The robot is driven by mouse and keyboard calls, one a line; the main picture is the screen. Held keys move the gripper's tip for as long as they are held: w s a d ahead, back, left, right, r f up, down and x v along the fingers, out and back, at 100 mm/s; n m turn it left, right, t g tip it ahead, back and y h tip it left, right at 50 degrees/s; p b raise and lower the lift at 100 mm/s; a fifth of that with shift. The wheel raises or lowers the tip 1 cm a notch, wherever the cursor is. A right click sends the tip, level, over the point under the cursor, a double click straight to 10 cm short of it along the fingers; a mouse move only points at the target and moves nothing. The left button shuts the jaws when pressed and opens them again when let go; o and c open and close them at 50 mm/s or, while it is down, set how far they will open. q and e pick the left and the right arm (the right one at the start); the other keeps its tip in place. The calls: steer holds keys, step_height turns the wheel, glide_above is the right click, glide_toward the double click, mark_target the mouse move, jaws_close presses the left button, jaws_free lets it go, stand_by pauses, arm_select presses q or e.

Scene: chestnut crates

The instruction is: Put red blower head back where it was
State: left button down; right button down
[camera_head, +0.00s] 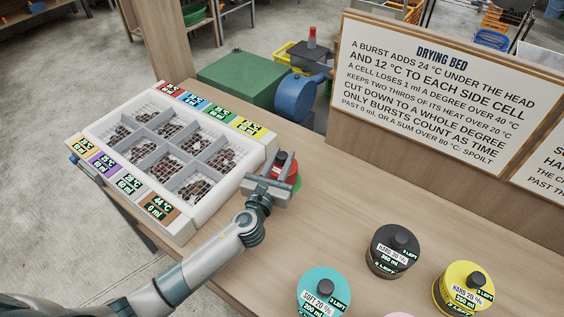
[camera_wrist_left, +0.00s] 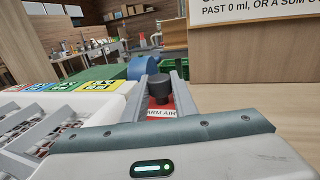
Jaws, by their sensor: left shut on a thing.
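The red blower head (camera_head: 285,164) is at the right side of the white drying bed, partly hidden by my left gripper. My left gripper (camera_head: 281,183) is shut on it. In the left wrist view the red head (camera_wrist_left: 158,101) shows its dark knob between the two fingers (camera_wrist_left: 160,88), with a label reading "ARM AIR". A bit of green shows under or beside it in the head view; I cannot tell whether the head touches the table. My right gripper is not in view.
The drying bed (camera_head: 245,180) has several cells of chestnuts and coloured readout tiles. Black (camera_head: 392,252), teal (camera_head: 324,292) and yellow (camera_head: 464,288) heads stand at the front right. A sign board (camera_head: 450,85) stands behind. The table between is clear.

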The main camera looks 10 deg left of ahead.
arm_select(q)
steer(key=shift+f, duration=0.65)
steer(key=shift+f, duration=0.2)
steer(key=c, duration=1.4)
jaws_free()
steer(key=shift+c, duration=0.2)
steer(key=shift+r, duration=0.15)
